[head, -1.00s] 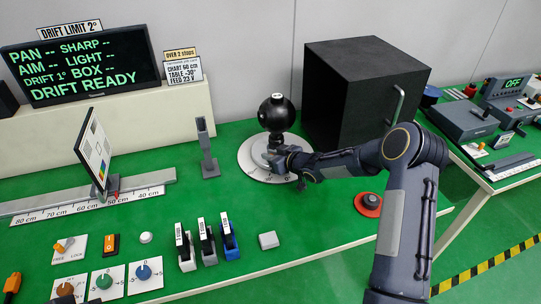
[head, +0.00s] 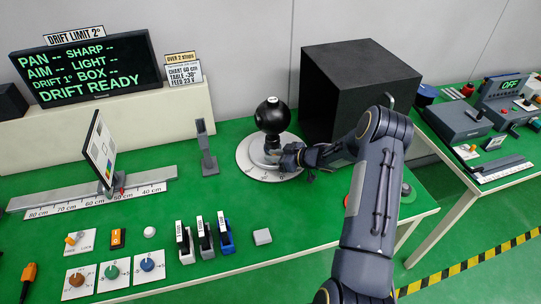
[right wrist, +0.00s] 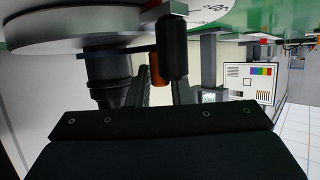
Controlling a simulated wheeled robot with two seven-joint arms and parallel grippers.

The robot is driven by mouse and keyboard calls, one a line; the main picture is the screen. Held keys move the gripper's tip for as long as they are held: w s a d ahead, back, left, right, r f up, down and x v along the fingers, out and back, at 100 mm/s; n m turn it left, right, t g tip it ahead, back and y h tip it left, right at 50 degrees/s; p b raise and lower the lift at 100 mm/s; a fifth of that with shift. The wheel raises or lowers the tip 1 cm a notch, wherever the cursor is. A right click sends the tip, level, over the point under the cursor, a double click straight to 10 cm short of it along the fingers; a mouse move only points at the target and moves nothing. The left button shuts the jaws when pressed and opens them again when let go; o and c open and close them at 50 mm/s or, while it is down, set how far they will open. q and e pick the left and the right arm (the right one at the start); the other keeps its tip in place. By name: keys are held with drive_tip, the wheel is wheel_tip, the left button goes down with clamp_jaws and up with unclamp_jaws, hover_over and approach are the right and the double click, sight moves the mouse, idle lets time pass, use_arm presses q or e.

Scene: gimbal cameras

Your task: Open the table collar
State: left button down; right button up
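The round turntable (head: 250,168) is a pale disc with a printed scale, with the black ball-shaped camera (head: 272,114) standing on it. My right gripper (head: 284,156) is low at the disc's right side, beside the camera's stem. In the right wrist view the disc (right wrist: 60,38) appears at the top, upside down. A flat bar runs from the dark stem to an orange grip (right wrist: 157,70), apparently the collar's lever. The orange grip lies between my fingers; contact on both sides is unclear. A black knob (right wrist: 173,50) partly covers one finger. My left gripper is out of view.

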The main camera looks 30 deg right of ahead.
drive_tip(key=o, duration=0.3)
drive_tip(key=shift+s, duration=0.1)
drive_tip(key=b+v, duration=0.1)
drive_tip(key=v, duration=0.6)
drive_tip(key=shift+s+d+r, duration=0.1)
drive_tip(key=shift+s+d, duration=0.1)
drive_tip(key=shift+s, duration=0.1)
drive_tip(key=shift+r, duration=0.1)
